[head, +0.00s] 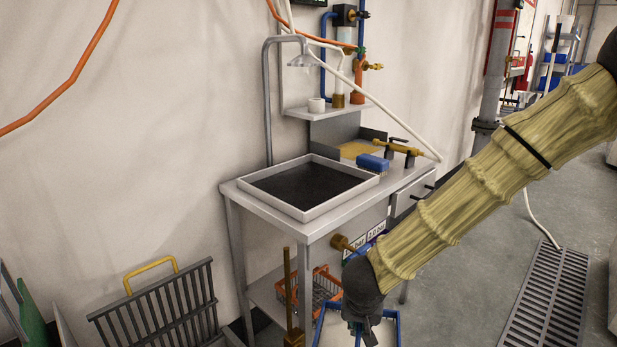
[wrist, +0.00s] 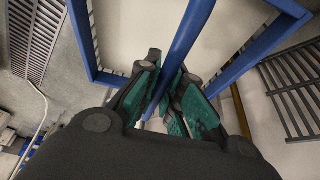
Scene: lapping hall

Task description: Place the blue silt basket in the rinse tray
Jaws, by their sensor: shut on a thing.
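The blue silt basket shows at the bottom of the head view, where its blue rim (head: 321,326) is partly hidden by my gripper (head: 361,324). In the wrist view, my gripper (wrist: 170,85) is shut on the blue handle bar of the basket (wrist: 186,42), with the blue rim spreading to both sides. The basket hangs in front of the bench, lower than its top. The rinse tray appears to be the shallow, pale-rimmed tray with a dark floor (head: 310,212) on the bench top, up and left of my gripper. I see nothing in it.
The metal bench (head: 228,190) stands against the wall. A blue brush (head: 373,163) lies by the tray's right rim, near brass fittings (head: 400,148). An orange basket (head: 327,271) sits beneath. A dark rack (head: 165,305) stands at left.

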